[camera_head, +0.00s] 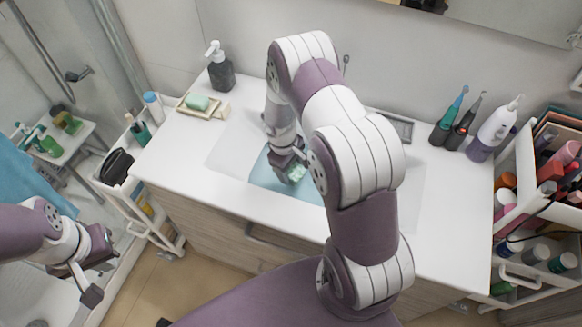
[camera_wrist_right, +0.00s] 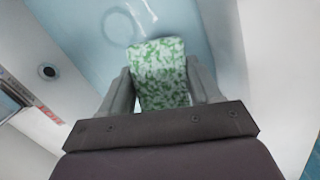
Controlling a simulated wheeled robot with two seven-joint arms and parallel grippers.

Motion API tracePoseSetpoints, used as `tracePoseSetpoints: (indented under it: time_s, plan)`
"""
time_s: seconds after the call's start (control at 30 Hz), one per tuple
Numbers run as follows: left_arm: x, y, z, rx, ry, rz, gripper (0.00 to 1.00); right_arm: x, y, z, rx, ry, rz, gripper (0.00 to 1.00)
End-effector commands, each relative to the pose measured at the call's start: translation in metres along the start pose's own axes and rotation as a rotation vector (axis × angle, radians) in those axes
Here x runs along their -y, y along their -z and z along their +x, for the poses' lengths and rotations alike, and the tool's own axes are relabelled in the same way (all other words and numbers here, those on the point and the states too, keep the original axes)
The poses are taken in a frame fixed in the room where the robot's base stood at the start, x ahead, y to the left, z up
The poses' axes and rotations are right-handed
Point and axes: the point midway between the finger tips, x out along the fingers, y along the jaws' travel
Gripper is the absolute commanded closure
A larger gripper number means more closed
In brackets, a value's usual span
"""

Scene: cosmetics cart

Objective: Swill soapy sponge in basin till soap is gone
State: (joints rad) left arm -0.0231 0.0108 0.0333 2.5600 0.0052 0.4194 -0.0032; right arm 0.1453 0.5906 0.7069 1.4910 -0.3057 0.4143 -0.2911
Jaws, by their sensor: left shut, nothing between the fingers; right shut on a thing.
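The sponge (camera_wrist_right: 158,72), green with white patches like foam, is between the two fingers of my right gripper (camera_wrist_right: 160,88), which is shut on it. In the head view the right gripper (camera_head: 290,172) is low over the basin (camera_head: 262,178), and a bit of the sponge (camera_head: 297,173) shows beside it. The basin's light blue surface (camera_wrist_right: 90,32) fills the top of the right wrist view, with ring-like marks on it. I cannot tell whether the sponge touches the water. My left gripper (camera_head: 98,268) is shut and empty at the lower left, away from the counter.
The white counter (camera_head: 170,165) carries a dark soap dispenser (camera_head: 220,68) and a soap dish (camera_head: 203,108) at the back left. Electric toothbrushes (camera_head: 456,122) and a white-purple bottle (camera_head: 493,130) stand at the back right. A cosmetics cart (camera_head: 522,200) is at the right edge.

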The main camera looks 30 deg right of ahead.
Motion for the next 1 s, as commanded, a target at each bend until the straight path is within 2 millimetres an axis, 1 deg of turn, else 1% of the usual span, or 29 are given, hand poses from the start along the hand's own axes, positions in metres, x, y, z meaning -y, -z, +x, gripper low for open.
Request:
tracePoseSetpoints:
  time_s: [0.03, 0.57, 0.63, 1.0]
  plan:
    - [0.0, 0.001, -0.01, 0.0, 0.0, 0.0, 1.0, -0.001, -0.001, -0.011, -0.001, 0.0, 0.0, 0.71]
    - [0.0, 0.007, -0.056, 0.0, 0.0, 0.0, 1.0, -0.005, -0.007, -0.067, -0.001, 0.0, 0.001, 0.71]
    - [0.0, 0.007, -0.058, 0.0, 0.0, 0.0, 1.0, -0.005, -0.007, -0.07, -0.001, 0.0, 0.0, 0.71]
    - [0.0, 0.007, -0.056, 0.0, 0.0, 0.0, 1.0, -0.005, -0.007, -0.068, -0.001, 0.0, 0.0, 0.71]
